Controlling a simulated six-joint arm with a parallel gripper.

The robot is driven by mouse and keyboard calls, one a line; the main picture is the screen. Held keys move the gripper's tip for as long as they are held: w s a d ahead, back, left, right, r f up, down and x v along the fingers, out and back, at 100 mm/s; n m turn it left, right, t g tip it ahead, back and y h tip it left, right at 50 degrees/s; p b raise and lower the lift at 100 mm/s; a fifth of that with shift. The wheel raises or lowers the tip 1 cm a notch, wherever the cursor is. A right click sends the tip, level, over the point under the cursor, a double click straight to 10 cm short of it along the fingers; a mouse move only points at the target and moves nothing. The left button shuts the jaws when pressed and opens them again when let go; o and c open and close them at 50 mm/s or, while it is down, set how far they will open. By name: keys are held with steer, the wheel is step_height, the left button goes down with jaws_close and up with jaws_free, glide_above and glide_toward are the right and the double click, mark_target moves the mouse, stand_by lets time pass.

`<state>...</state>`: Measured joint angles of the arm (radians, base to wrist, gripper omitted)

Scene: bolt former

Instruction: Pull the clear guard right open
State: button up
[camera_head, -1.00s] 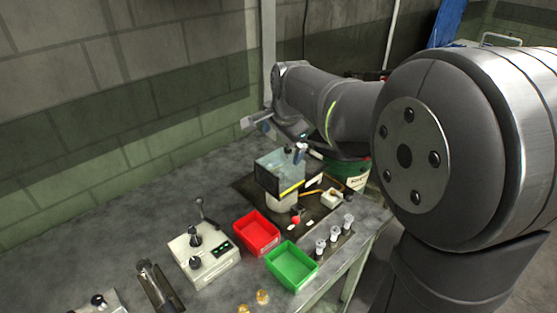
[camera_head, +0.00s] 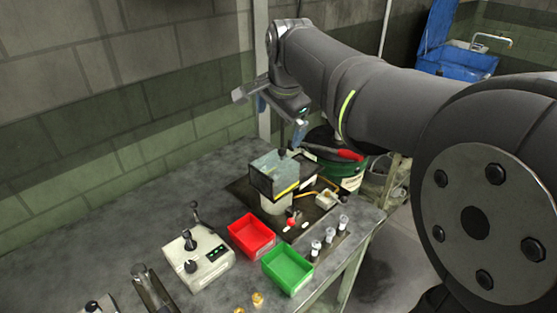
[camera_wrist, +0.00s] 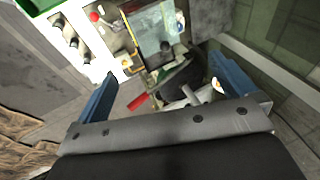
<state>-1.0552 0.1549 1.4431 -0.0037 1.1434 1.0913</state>
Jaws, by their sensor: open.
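The clear guard (camera_head: 272,172) is a see-through box with a dark frame and a yellow lower edge, over the machine on the dark plate. It looks shut. A dark knob (camera_head: 281,152) stands at its top; the knob also shows in the wrist view (camera_wrist: 165,46). My gripper (camera_head: 299,134) is above and behind the guard, apart from it. In the wrist view its two blue fingers (camera_wrist: 162,68) are spread wide with nothing between them held. The guard (camera_wrist: 150,28) lies beyond the fingertips there.
A red bin (camera_head: 251,234) and a green bin (camera_head: 288,267) stand in front of the machine, beside a control box (camera_head: 202,258). White-capped posts (camera_head: 330,236) stand at right. A red-handled bar (camera_head: 338,153) sticks out behind the guard, near a dark green drum (camera_head: 350,177).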

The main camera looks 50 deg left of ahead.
steer(key=shift+s+d+r, duration=0.1)
steer(key=shift+d+r, duration=0.1)
steer(key=shift+r, duration=0.25)
